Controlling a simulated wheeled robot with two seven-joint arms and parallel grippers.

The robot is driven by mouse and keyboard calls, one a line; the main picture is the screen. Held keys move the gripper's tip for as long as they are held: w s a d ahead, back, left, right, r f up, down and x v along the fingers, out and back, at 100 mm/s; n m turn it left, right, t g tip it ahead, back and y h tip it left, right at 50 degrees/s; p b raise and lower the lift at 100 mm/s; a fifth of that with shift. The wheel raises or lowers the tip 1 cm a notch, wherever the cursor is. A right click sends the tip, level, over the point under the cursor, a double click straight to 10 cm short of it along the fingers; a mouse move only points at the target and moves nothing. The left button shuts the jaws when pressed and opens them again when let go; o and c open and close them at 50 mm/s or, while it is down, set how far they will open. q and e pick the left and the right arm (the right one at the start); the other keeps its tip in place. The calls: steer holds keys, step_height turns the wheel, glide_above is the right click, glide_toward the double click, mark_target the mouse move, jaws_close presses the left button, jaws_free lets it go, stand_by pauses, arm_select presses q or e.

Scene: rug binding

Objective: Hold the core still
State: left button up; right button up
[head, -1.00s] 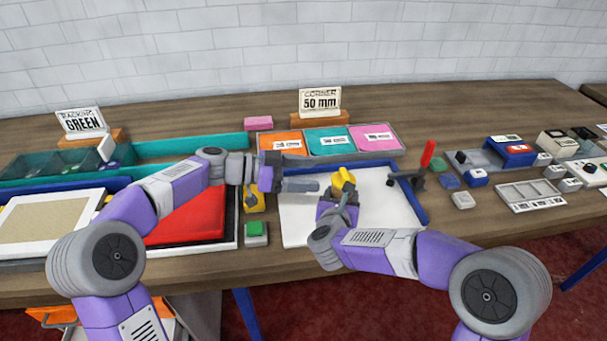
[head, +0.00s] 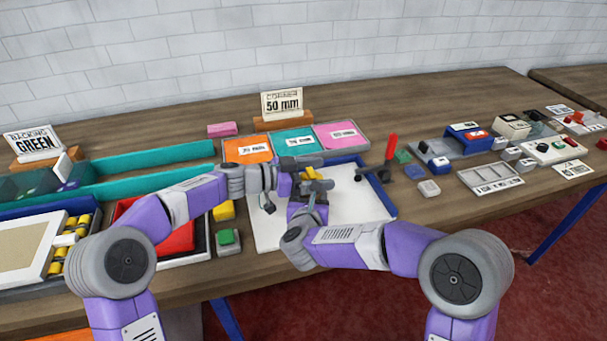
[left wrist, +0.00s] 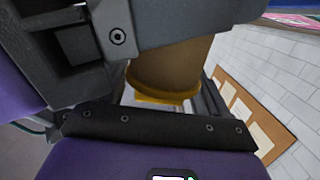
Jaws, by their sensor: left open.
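The core appears to be the brown cylinder with a yellow rim (left wrist: 170,75) that shows between the dark jaw parts in the left wrist view. In the head view a small yellow piece (head: 311,172) shows by the two grippers, mostly hidden. My left gripper (head: 292,182) is open at that piece, over the white board. Whether its fingers touch the core I cannot tell. My right gripper (head: 312,187) is right beside it, from the front; its fingers are too small and overlapped to read.
The blue-edged white board (head: 350,205) lies under the grippers. Orange, teal and pink bins (head: 292,143) stand behind. A stand with a red handle (head: 391,147) is to the right. A green button box (head: 227,240) and red pad (head: 176,238) lie left.

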arm_select(q)
steer(key=shift+w+d, duration=0.1)
steer(key=shift+d, duration=0.05)
steer(key=shift+c, duration=0.2)
steer(key=c, duration=0.9)
steer(key=o, duration=0.3)
steer(key=shift+f, duration=0.1)
steer(key=c, duration=0.4)
arm_select(e)
steer(key=shift+r, duration=0.1)
arm_select(q)
steer(key=shift+c, duration=0.3)
steer(key=shift+r, duration=0.3)
step_height(320, 180, up, 9)
steer(key=shift+f, duration=0.15)
stand_by(0.6)
